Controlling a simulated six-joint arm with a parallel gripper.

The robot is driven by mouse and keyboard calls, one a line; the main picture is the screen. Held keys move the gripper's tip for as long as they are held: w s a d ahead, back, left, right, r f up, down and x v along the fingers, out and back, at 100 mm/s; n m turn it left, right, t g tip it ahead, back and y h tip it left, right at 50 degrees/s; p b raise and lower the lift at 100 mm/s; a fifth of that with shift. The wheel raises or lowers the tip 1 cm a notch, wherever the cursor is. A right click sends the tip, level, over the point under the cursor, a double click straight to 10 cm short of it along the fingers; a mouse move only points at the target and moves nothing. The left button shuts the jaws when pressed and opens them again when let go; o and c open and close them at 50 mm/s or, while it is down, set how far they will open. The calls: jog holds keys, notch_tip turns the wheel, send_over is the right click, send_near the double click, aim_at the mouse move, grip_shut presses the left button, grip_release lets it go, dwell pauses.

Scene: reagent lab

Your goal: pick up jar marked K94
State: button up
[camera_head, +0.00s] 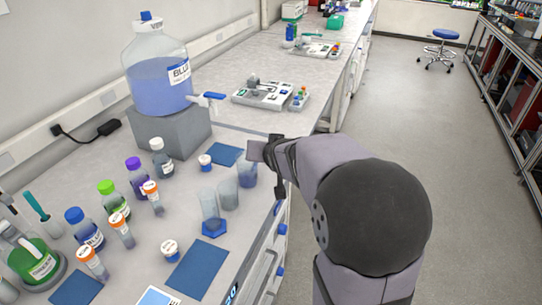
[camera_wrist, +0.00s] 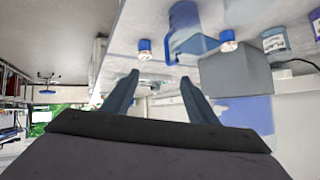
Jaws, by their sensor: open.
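No label reading K94 is legible, so I cannot tell which jar bears it. Several orange-capped vials (camera_head: 152,196) stand to the left. My gripper (camera_head: 258,151) is over the bench's right edge, above and beside a beaker of bluish liquid (camera_head: 247,175). In the wrist view my gripper (camera_wrist: 159,78) has its two fingers apart with nothing between them. A small blue-and-white jar (camera_wrist: 228,42) shows upside down beyond them.
A large blue-liquid carboy (camera_head: 160,85) with a spigot stands on a grey block (camera_head: 172,130) at the back. Glass beakers (camera_head: 228,195) stand close to my gripper. Coloured-cap bottles (camera_head: 137,178) crowd the left. A dark blue mat (camera_head: 198,268) lies bare in front.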

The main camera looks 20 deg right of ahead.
jog(key=w+d+f+n+t+b, duration=0.1)
jog(key=w+d+f, duration=0.1)
jog(key=w+f, duration=0.1)
jog(key=w+d+f+n+t+y, duration=0.1)
jog(key=w+d+f+n+t, duration=0.1)
jog(key=w+d+f, duration=0.1)
jog(key=w+d+f+n+t+y+b, duration=0.1)
jog(key=w+d+f, duration=0.1)
jog(key=w+f, duration=0.3)
jog(key=shift+d+f+n+t+b, duration=0.2)
jog(key=shift+f+n+t+b, duration=0.1)
jog(key=shift+f+n+b, duration=0.1)
jog(key=shift+f, duration=0.3)
jog(key=shift+p+x, duration=0.4)
jog(key=shift+x, duration=0.75)
jog(key=shift+w+a+r, duration=0.1)
jog(key=shift+w, duration=0.05)
jog(key=shift+p+x, duration=0.8)
jog(key=shift+x, duration=1.6)
jog(key=c, duration=1.1)
